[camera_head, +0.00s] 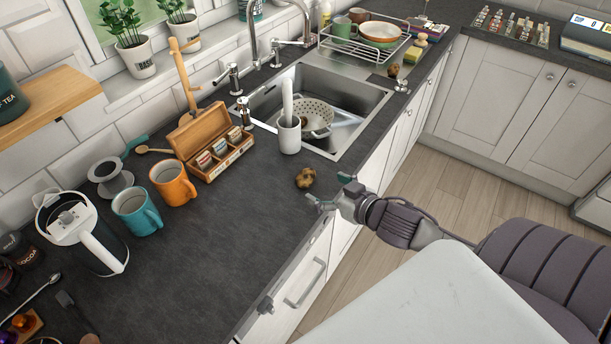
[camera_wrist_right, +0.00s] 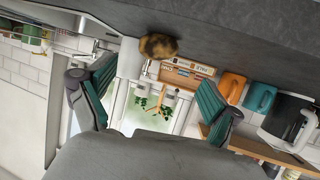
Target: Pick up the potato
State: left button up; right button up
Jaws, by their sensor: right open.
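A brown potato (camera_head: 305,178) lies on the dark worktop (camera_head: 225,255), near its front edge and in front of the white utensil holder. It also shows in the right wrist view (camera_wrist_right: 158,46), beyond the fingertips and between their lines. My right gripper (camera_head: 326,188) is open and empty, just to the right of the potato with its fingers towards it, apart from it. Its two green-padded fingers are spread wide in the right wrist view (camera_wrist_right: 160,78). A second brown potato-like lump (camera_head: 393,71) lies near the sink's far right corner. My left gripper is not in view.
A white holder (camera_head: 289,135) stands behind the potato, beside the sink (camera_head: 365,92) with a colander (camera_head: 313,113) in it. A wooden tea box (camera_head: 205,140), orange mug (camera_head: 172,184), teal mug (camera_head: 135,212) and kettle (camera_head: 95,235) stand left. The front worktop is clear.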

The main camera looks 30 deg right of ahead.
aim_at(310, 179)
jog(key=x, duration=0.2)
jog(key=shift+w+f, duration=0.15)
jog(key=shift+w, duration=0.25)
jog(key=shift+d+f+p+x, duration=0.15)
jog(key=shift+p+x, duration=0.25)
jog(key=shift+x, duration=0.95)
jog(key=shift+d+f+p+x, duration=0.1)
jog(key=shift+p+x, duration=0.3)
jog(key=shift+x, duration=0.95)
jog(key=shift+s, duration=0.1)
jog(key=c, duration=1.2)
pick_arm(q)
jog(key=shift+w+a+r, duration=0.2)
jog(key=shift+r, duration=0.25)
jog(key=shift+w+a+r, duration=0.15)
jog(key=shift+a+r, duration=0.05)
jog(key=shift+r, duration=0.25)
pick_arm(e)
jog(key=shift+c, duration=0.2)
jog(key=shift+r, duration=0.1)
